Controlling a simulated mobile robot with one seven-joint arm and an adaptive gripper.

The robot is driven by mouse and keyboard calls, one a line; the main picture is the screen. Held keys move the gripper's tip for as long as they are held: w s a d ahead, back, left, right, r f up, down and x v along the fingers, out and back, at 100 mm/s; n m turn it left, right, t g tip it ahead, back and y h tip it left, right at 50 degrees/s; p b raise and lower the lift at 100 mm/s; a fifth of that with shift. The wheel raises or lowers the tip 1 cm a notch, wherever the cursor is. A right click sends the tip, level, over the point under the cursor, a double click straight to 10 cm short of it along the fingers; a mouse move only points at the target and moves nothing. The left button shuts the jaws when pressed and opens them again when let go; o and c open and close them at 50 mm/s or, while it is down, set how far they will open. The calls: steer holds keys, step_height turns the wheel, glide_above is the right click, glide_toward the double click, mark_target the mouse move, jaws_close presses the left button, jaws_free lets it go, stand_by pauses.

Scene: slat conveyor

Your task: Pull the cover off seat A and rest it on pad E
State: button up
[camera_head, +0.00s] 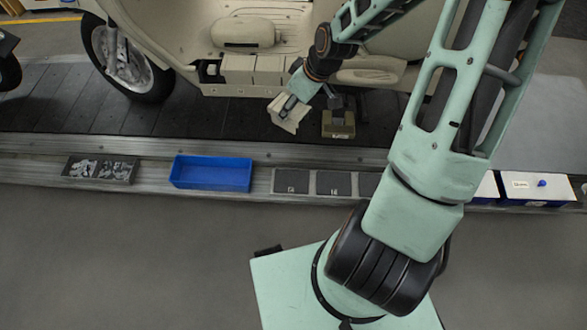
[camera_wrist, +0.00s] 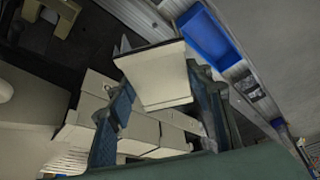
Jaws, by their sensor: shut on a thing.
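My gripper (camera_head: 289,105) is shut on a cream cover (camera_head: 284,117) and holds it tilted, in front of the scooter's lower side. In the wrist view the cover (camera_wrist: 158,78) sits between the two fingers, its broad pale face and dark upper edge showing. A row of cream blocks (camera_head: 239,68) runs along the scooter's lower side; it also shows behind the cover in the wrist view (camera_wrist: 152,132). I cannot tell which seat is A. Dark square pads (camera_head: 291,181) lie on the conveyor's front ledge, one partly behind my arm. Their marks are too small to read.
A blue tray (camera_head: 212,173) and a grey tray of small parts (camera_head: 101,169) stand on the ledge to the left. A white box (camera_head: 536,187) is at the right. An olive block (camera_head: 338,124) stands on the slats right of the cover. The blue tray looks empty.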

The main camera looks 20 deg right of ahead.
steer(key=shift+s+a+f+n+g+y+b, duration=0.1)
steer(key=shift+s+f+n+g+y+b, duration=0.65)
steer(key=shift+f+b, duration=2.95)
steer(key=shift+s+d+f+n+t+h+b, duration=0.2)
steer(key=shift+f+n+b, duration=1.25)
steer(key=shift+f, duration=4.5)
steer(key=shift+s+a+f+n+g+y+b, duration=0.2)
steer(key=shift+s+f+n+g+b, duration=0.55)
steer(key=shift+f+b, duration=2.95)
steer(key=f, duration=0.1)
steer(key=f+p, duration=0.1)
steer(key=p, duration=0.1)
steer(key=shift+w+f+n+t, duration=0.25)
steer(key=shift+f+t, duration=0.05)
steer(key=shift+f, duration=0.1)
steer(key=shift+f+b, duration=0.55)
steer(key=shift+f, duration=0.1)
steer(key=shift+f+b, duration=0.3)
steer(key=shift+f, duration=0.25)
steer(key=o, duration=1.3)
steer(key=shift+o, duration=0.2)
steer(key=v, duration=1.2)
